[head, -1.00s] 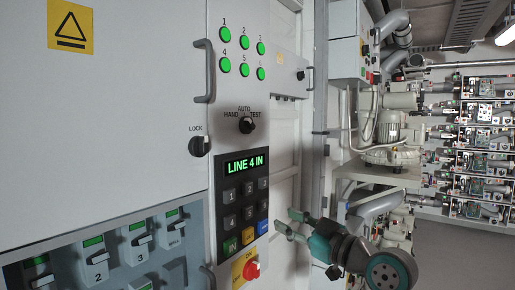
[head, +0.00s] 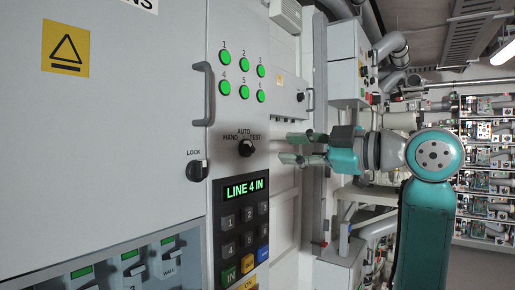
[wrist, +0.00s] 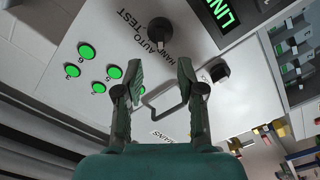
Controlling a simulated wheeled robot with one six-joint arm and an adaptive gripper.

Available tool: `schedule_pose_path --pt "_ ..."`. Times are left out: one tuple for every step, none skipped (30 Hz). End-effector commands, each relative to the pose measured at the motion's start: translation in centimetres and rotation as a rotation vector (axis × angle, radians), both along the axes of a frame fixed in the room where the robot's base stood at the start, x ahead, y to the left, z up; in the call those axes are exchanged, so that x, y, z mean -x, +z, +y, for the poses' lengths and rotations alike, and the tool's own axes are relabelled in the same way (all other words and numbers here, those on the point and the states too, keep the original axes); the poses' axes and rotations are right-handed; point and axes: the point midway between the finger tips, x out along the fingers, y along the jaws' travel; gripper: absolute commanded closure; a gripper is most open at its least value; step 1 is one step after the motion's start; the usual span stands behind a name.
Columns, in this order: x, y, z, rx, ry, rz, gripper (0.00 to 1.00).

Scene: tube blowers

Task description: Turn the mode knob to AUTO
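The black mode knob (head: 246,148) sits on the light grey panel under the labels HAND, AUTO and TEST. Its pointer is too small to read surely. In the wrist view the knob (wrist: 160,31) is beyond my fingertips, near the top centre. My gripper (head: 288,147) is just right of the knob in the head view, level with it, fingers pointing at the panel. The wrist view shows its two fingers (wrist: 160,75) spread apart with nothing between them. A gap shows between fingertips and knob.
A LOCK knob (head: 196,170) is left of the mode knob. Several green lamps (head: 244,65) are above.

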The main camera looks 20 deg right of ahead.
Motion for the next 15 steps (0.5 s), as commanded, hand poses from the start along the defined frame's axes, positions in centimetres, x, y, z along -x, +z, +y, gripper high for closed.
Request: schedule_pose_path --pt "-0.6 0.0 0.7 -0.001 0.006 0.002 0.61" --pt "-1.0 0.0 1.0 -0.001 0.005 0.002 0.61" --pt "-1.7 0.0 1.4 -0.001 0.005 0.002 0.61" --pt "-2.1 0.0 1.7 -0.001 0.006 0.003 0.61" --pt "-2.6 -0.1 2.0 -0.001 0.004 0.003 0.61" --pt "-3.1 -0.1 2.5 -0.002 0.005 0.003 0.61" --pt "-3.6 -0.1 2.8 -0.002 0.005 0.003 0.61" --pt "-4.0 0.0 3.1 -0.002 0.003 0.003 0.61" --pt "-4.5 0.0 3.5 -0.001 0.004 0.001 0.61" --pt "-4.9 0.0 3.8 -0.001 0.004 0.001 0.61" --pt "-5.2 -0.1 4.0 -0.002 0.003 0.003 0.61" --pt "-5.7 -0.1 4.3 -0.001 0.003 0.003 0.61" --pt "-6.0 0.0 4.5 -0.001 0.003 0.002 0.61" --pt "-6.2 0.0 4.7 -0.001 0.003 0.001 0.61" --pt "-6.5 0.0 4.8 -0.001 0.002 0.000 0.61"
